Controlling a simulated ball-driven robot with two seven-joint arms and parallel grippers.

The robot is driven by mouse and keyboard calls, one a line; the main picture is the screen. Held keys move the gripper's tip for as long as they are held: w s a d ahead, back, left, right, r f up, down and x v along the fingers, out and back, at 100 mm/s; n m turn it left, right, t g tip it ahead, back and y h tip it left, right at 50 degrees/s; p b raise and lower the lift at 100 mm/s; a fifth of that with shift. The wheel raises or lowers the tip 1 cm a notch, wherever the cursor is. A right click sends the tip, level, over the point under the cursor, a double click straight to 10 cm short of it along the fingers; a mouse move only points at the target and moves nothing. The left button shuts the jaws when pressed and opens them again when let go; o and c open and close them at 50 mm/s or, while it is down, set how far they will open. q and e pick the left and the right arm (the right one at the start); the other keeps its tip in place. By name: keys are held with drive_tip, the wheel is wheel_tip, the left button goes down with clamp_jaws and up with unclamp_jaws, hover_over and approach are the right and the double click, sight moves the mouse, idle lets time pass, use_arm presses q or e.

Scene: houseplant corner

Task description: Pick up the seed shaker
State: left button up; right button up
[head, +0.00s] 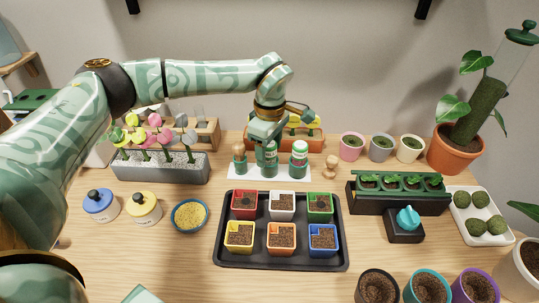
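Small shaker bottles stand on a white mat (256,177) at the back middle of the table. The middle green bottle (270,161) has a pale label, and the right green bottle (299,162) has a white and red label. The left one (240,167) is green with a tan, knob-like top. I cannot read which is the seed shaker. My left gripper (267,139) points down right over the middle bottle and hides its top. Its fingers overlap the bottle in the picture, so I cannot tell whether they grip it. My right gripper is not in view.
A black tray (281,265) with several coloured pots lies in front. A flower planter (160,167) is left, and a wooden figure (331,168) stands right of the bottles. An orange planter (305,142) is behind. A seedling box (398,199) is at right.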

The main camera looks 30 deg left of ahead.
use_arm(q)
drive_tip(key=c, duration=1)
drive_tip(key=shift+r, duration=0.1)
